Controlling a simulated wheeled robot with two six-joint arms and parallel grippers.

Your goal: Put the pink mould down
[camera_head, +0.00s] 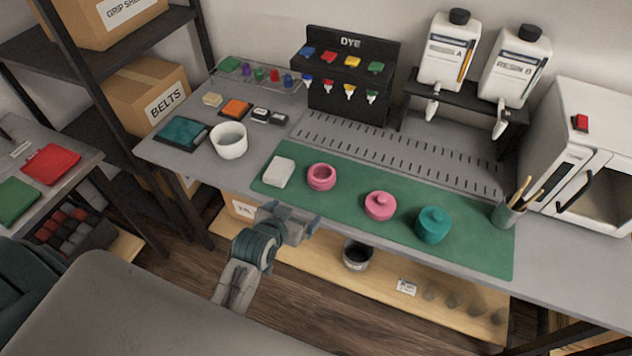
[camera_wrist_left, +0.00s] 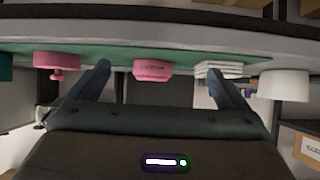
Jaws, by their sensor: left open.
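A pink round open-topped mould (camera_head: 321,177) sits upright on the green mat (camera_head: 470,249). A pink piece with a knobbed top (camera_head: 380,205) stands to its right on the mat, and a teal knobbed piece (camera_head: 433,225) stands further right. My left gripper (camera_head: 291,217) is open and empty at the bench's front edge, short of the mould. In the left wrist view, which looks upside down, the mould (camera_wrist_left: 152,70) appears between the fingers but beyond the tips, not touching. A white block (camera_wrist_left: 218,70) is close to one finger's line of sight. My right gripper is not in view.
The white block (camera_head: 279,171) lies left of the mould, with a white cup (camera_head: 229,140) further left. A dye rack (camera_head: 347,75), resin bottles (camera_head: 447,50), a brush cup (camera_head: 507,214) and a white oven (camera_head: 585,150) stand behind and right. The mat's front strip is clear.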

